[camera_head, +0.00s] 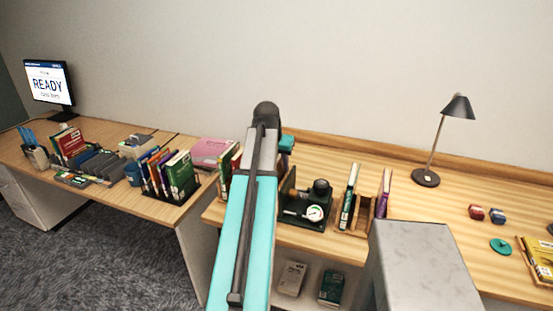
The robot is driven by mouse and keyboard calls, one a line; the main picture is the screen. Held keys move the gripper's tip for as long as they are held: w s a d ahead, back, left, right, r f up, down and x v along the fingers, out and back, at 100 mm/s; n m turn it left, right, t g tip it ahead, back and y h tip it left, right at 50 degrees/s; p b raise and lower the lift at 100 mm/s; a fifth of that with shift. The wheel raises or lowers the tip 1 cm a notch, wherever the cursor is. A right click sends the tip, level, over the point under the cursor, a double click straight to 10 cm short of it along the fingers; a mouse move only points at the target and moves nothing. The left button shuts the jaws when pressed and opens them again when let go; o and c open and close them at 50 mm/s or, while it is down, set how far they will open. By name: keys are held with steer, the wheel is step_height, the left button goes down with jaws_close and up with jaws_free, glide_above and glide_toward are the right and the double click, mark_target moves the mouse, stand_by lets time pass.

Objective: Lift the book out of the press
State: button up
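The press (302,222) looks like a dark green device with a round white gauge and a black knob, standing on the right desk just right of my arm. I cannot make out a book in it; its left part is dark and partly behind my arm. My turquoise and grey arm rises in front of the desk and bends over at a black joint. A small turquoise part of my wrist shows above and left of the press. My fingers are mostly hidden there, so their opening and any contact cannot be told.
A wooden rack (355,222) with upright books stands right of the press. Books in a black holder (172,188) and a pink book (211,152) are to the left. A lamp (426,178), small blocks and a yellow book (541,260) are at right. Desk around the lamp is clear.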

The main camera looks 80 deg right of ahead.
steer(key=shift+d+f, duration=0.2)
steer(key=shift+f, duration=0.3)
jaws_close()
steer(key=shift+s+r+p, duration=0.15)
steer(key=shift+s+p, duration=0.15)
stand_by(0.5)
steer(key=shift+r, duration=0.1)
step_height(320, 180, up, 14)
steer(key=p, duration=0.8)
steer(key=shift+f+p, duration=0.2)
steer(key=shift+p, duration=0.15)
stand_by(0.9)
